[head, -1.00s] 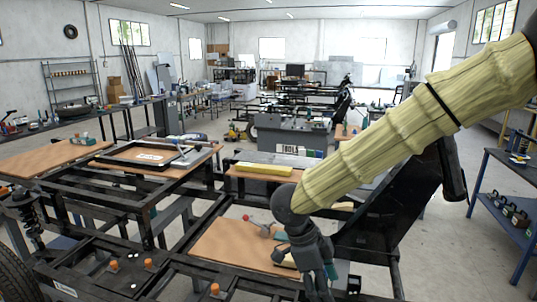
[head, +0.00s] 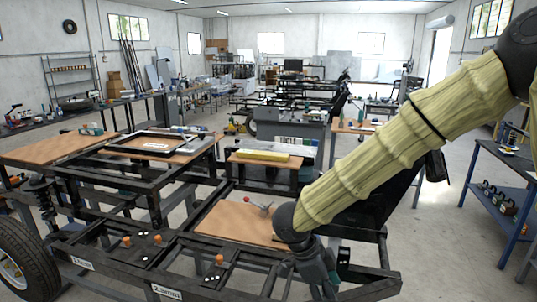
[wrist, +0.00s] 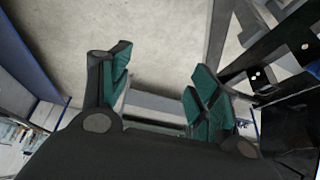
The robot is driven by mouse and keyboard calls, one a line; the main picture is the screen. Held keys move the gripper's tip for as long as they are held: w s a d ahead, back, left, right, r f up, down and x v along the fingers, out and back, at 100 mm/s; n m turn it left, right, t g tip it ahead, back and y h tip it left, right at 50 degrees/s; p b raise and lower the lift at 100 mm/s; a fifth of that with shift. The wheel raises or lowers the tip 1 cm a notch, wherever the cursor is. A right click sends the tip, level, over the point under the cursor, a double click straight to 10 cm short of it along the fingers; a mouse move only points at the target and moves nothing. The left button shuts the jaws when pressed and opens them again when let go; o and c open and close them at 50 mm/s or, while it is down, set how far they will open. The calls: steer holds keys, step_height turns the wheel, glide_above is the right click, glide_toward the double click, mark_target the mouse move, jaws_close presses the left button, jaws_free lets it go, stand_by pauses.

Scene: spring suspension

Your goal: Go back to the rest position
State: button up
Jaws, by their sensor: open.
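My gripper (wrist: 158,95) is open in the wrist view. Its two green-padded fingers stand apart with nothing between them, and pale concrete floor shows beyond. In the head view my arm, in a yellowish sleeve, reaches down from the upper right. My gripper (head: 325,288) hangs at its lower end, near the front right of the black metal frame (head: 205,262); its fingertips are partly cut off by the bottom edge.
A brown board (head: 235,222) with small items lies on the frame beside my arm. A blue shelf table (head: 508,190) stands at the right. A wheel (head: 18,262) is at the lower left. A grey tool cabinet (head: 290,135) stands behind. Open floor lies between frame and blue table.

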steer(key=s+d+f+n+t, duration=0.1)
steer(key=s+d+f+n, duration=0.2)
steer(key=f, duration=0.5)
steer(key=s+d+f+n+t, duration=0.1)
steer(key=d+f+n+t, duration=0.2)
steer(key=f, duration=0.5)
steer(key=s+d+f+n, duration=0.25)
steer(key=f+n, duration=0.25)
steer(key=f, duration=0.3)
steer(key=s+f+n+g+y, duration=0.1)
steer(key=s+f+n, duration=0.3)
steer(key=s, duration=0.7)
steer(key=s+f+n+g+y, duration=0.2)
steer(key=s+f+n+y, duration=0.2)
steer(key=s+f, duration=0.4)
steer(key=s, duration=0.4)
steer(key=shift+a+n, duration=0.2)
steer(key=shift+n, duration=0.2)
